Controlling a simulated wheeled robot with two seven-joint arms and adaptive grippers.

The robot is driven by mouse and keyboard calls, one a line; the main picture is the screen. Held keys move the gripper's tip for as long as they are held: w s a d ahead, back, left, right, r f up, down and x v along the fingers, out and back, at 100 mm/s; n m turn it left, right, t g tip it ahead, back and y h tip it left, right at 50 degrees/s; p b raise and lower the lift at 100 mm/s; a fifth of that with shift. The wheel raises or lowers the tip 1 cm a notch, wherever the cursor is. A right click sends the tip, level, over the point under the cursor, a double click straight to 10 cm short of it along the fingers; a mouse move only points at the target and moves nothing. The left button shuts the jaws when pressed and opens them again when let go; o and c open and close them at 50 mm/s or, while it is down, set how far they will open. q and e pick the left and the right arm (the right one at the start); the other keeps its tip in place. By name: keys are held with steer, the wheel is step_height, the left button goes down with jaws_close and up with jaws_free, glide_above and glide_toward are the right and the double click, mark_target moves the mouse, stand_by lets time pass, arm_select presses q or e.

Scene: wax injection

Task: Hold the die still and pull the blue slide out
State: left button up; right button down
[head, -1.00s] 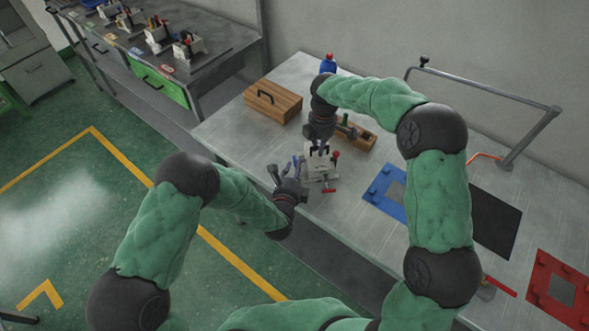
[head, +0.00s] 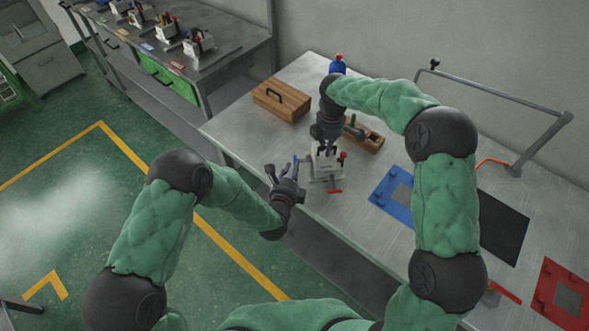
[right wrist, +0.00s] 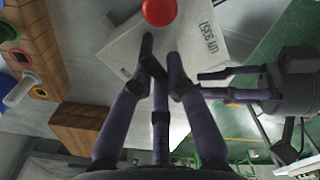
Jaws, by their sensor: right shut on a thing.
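The die (head: 327,168) is a pale block with a red-knobbed lever, standing on the metal table near its front left edge. In the right wrist view its labelled face (right wrist: 195,35) shows below a red knob (right wrist: 160,12). My right gripper (head: 325,145) comes down from above and is shut on the die's upper part; its fingers (right wrist: 158,72) meet at a dark piece there. My left gripper (head: 283,167) is just left of the die, fingers spread and apparently empty. It also shows in the right wrist view (right wrist: 205,85). I cannot make out the blue slide clearly.
A wooden box with a handle (head: 281,100) stands behind left, and a wooden tray (head: 370,140) behind the die. A blue plate (head: 380,194), black mat (head: 502,228) and red plate (head: 548,302) lie to the right. A metal frame (head: 490,92) stands at the back.

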steer(key=shift+r, duration=0.1)
arm_select(q)
steer(key=v, duration=1.2)
arm_select(e)
steer(key=c, duration=1.2)
jaws_free()
steer(key=shift+o, duration=0.2)
